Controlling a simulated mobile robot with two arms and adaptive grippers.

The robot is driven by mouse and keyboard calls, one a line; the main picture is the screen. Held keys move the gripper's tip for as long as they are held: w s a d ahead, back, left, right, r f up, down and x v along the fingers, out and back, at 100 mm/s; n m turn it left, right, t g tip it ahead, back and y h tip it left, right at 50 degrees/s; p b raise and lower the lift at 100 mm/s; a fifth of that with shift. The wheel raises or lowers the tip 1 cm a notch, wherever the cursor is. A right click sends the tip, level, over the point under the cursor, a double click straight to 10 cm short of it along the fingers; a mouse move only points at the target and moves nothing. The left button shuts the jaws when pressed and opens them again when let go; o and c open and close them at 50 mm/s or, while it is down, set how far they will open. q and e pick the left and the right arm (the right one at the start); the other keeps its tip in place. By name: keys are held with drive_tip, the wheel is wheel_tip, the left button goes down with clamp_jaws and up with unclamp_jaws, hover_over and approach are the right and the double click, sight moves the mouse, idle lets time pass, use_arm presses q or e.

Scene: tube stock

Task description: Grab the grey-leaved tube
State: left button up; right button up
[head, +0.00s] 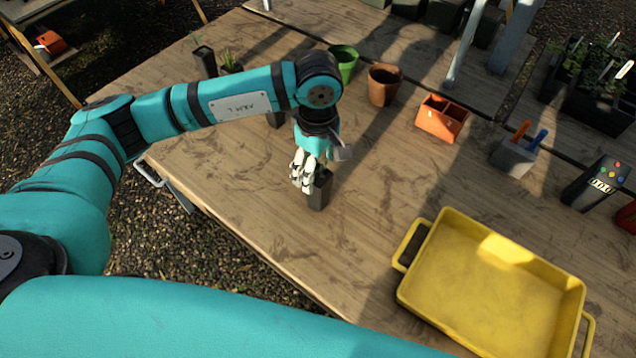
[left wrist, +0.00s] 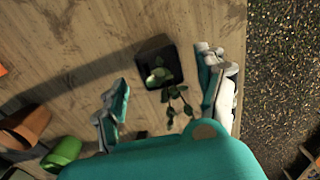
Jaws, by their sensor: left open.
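A dark square tube (head: 320,192) stands upright on the wooden table under my left gripper (head: 305,185). In the left wrist view the tube (left wrist: 153,50) shows between the spread fingers of the gripper (left wrist: 165,72), with a gap on each side. A small plant with dull dark green-grey leaves (left wrist: 178,95) grows from it; the shade makes the leaf colour hard to judge. My left gripper is open and holds nothing. In the head view the fingers hide part of the tube and its leaves. My right gripper is not in view.
Two more planted tubes (head: 205,62) (head: 231,64) stand at the table's back left, and a dark one (head: 275,119) is partly behind my arm. A green pot (head: 344,66) and terracotta pot (head: 383,87) stand behind. A yellow tray (head: 430,290) lies at front right.

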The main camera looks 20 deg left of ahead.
use_arm(q)
drive_tip(key=shift+f, duration=0.8)
wheel_tip(320, 180, down, 5)
drive_tip(key=shift+s+r+p, duration=0.1)
drive_tip(key=shift+p, duration=1.1)
drive_tip(key=shift+f, duration=0.35)
drive_tip(key=c, duration=1.5)
